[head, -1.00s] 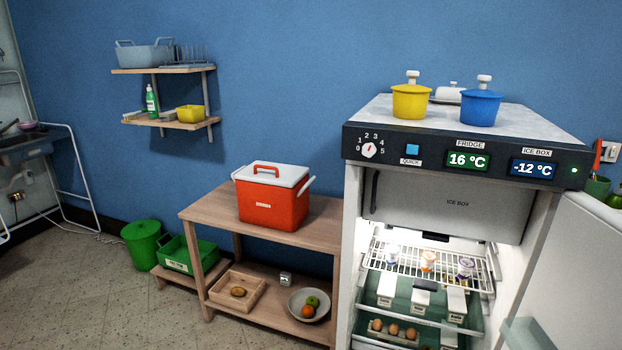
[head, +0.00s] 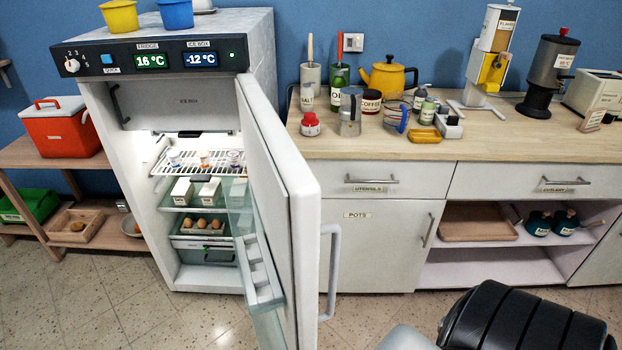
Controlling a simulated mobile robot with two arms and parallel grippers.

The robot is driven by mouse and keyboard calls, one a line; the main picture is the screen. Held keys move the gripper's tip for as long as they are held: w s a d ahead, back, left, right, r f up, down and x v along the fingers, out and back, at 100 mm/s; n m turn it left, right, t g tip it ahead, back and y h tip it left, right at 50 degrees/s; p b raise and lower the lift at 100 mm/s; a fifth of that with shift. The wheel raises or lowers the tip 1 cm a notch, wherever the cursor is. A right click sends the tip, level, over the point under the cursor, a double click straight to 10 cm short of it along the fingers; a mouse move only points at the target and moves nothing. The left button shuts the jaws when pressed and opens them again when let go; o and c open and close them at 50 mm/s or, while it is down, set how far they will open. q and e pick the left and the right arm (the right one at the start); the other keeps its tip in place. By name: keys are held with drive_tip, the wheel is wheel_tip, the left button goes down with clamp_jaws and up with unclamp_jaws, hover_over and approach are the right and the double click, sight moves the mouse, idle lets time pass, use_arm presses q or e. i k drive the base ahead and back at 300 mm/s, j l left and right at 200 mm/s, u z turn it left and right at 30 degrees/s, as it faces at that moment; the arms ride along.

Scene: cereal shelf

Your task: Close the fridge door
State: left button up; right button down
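The fridge (head: 137,180) stands left of centre in the head view. Its white door (head: 305,235) is hinged on the right side and stands wide open, swung out towards me. A grey bar handle (head: 331,270) is on the door's outer face. Door shelves (head: 262,272) show on the inner face. Inside the lit fridge are a wire shelf (head: 190,165) with small cups, and eggs (head: 203,225) lower down. The ice box front (head: 185,103) is shut. Neither gripper shows; a dark, rounded arm part of mine is at the lower right, apart from the door.
Right of the fridge is a counter (head: 440,146) with a yellow kettle (head: 387,76), jars and appliances. A red cool box (head: 62,128) sits on a wooden table at the left. The floor (head: 90,310) in front of the fridge looks clear.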

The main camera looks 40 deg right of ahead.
sight(279, 263)
drive_tip(key=i+l, duration=0.1)
drive_tip(key=l, duration=0.85)
drive_tip(key=i+l, duration=0.1)
drive_tip(key=l, duration=0.85)
